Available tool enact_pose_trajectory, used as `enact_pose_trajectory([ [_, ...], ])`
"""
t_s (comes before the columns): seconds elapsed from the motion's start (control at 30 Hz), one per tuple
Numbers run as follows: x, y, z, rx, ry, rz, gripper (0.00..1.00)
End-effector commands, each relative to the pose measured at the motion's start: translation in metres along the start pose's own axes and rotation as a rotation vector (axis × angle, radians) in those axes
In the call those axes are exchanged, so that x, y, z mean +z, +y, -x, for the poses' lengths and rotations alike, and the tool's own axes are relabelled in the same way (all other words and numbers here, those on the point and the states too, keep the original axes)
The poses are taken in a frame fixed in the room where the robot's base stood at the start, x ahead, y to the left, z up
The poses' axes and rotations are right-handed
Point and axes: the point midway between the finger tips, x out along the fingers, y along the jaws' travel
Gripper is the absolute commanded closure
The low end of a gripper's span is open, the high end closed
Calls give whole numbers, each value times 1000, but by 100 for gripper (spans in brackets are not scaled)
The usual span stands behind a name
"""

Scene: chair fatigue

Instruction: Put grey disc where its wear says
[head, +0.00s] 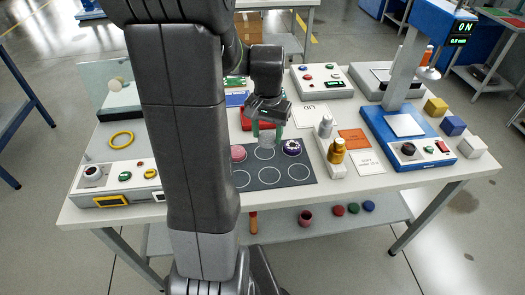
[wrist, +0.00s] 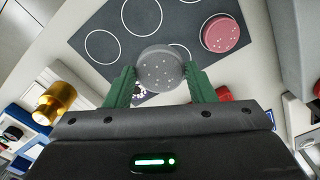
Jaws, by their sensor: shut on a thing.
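My gripper (head: 267,128) has green fingers and is shut on the grey disc (wrist: 160,70), which has several small pale specks on its face. The disc is held above the dark mat (head: 272,184), near the middle circle of its back row. A pink speckled disc (head: 237,153) lies in the back-left circle; it also shows in the wrist view (wrist: 221,34). A purple disc with white marks (head: 291,147) lies in the back-right circle; in the wrist view it is mostly hidden. The front-row circles look empty.
A control box (head: 117,178) sits left.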

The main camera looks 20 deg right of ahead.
Motion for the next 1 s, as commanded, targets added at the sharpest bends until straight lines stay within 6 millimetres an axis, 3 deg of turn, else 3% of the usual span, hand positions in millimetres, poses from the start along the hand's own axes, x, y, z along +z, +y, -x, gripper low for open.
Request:
enact_pose_trajectory([
  [0.2,1,0,-40,1,-4,0,72],
  [0.6,1,0,-84,1,-3,0,72],
  [1.0,0,0,-90,0,0,0,72],
])
